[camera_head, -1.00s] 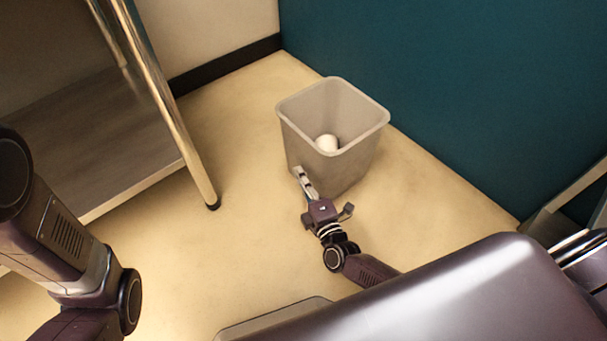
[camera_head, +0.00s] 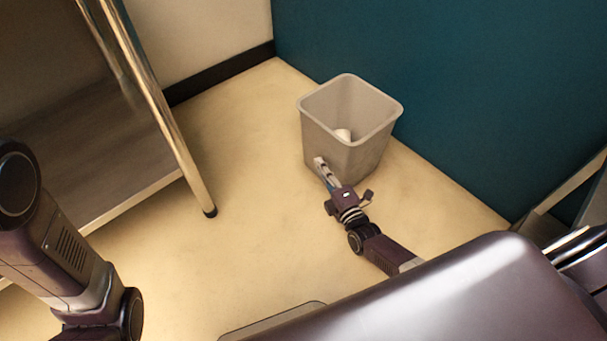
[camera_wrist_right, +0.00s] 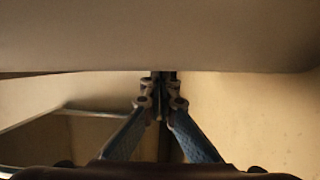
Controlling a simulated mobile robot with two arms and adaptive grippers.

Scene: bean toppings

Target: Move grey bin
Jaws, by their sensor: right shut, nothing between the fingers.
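The grey bin (camera_head: 340,146) stands upright on the floor close to the teal wall. A white object (camera_head: 343,135) lies inside it. My right gripper (camera_head: 319,163) is at the near lower left side of the bin, its fingertips at or very near the bin's wall. It is shut and empty. In the right wrist view, the bin's wall (camera_wrist_right: 160,35) fills the top of the picture, and the shut fingers (camera_wrist_right: 160,85) reach to its lower edge. My left arm comes in from the left, and its gripper is out of view.
A metal-legged table with a lower shelf (camera_head: 75,150) stands at the left, its leg ending on the floor (camera_head: 209,211). The teal wall (camera_head: 430,90) is behind and right of the bin. Floor between the table leg and the bin is clear (camera_head: 255,150).

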